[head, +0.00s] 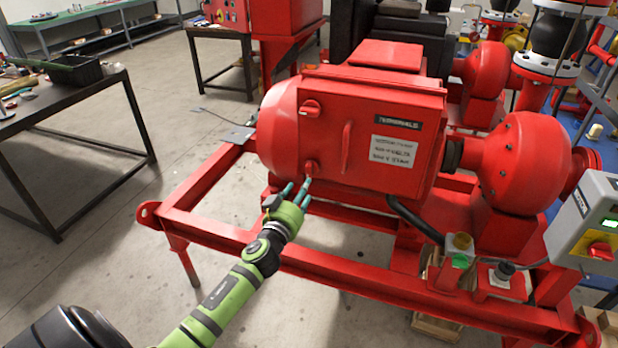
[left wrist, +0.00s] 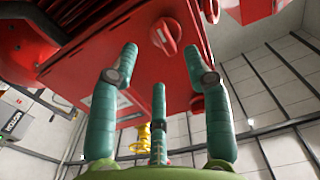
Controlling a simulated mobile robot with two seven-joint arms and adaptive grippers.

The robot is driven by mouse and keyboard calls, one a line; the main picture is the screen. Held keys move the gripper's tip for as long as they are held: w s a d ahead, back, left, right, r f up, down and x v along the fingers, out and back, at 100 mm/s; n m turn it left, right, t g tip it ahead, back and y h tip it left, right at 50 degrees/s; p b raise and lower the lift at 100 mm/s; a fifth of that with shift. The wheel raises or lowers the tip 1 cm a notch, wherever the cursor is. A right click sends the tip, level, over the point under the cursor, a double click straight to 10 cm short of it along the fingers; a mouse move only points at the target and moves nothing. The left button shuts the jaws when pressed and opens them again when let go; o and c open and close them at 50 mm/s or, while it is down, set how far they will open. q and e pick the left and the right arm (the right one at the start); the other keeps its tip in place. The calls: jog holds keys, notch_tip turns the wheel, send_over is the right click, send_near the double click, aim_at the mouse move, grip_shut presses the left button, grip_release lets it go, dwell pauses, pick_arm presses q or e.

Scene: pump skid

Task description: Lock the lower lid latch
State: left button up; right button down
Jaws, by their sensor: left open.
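The red terminal box (head: 372,130) on the motor has a closed-looking lid with a bar handle (head: 346,148) and a white label. The upper lid latch (head: 310,107) is a red knob near the lid's left edge. The lower lid latch (head: 311,168) is a similar knob below it; its exact turn is hard to tell in the head view. In the left wrist view a red latch knob (left wrist: 165,37), apparently the lower one, sits tilted beyond the fingers. My left gripper (head: 301,190) is open, just below the lower latch, with its fingers (left wrist: 160,80) spread and nothing between them.
The red skid frame (head: 215,229) runs below and in front of the box. A grey control box (head: 590,225) with a red knob stands at the right. A dark workbench (head: 70,98) with a tray is at the left. The floor between bench and skid is clear.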

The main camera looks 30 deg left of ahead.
aim_at(310, 174)
pick_arm(q)
jog(key=x, duration=0.7)
jog(key=shift+r, duration=0.15)
grip_shut()
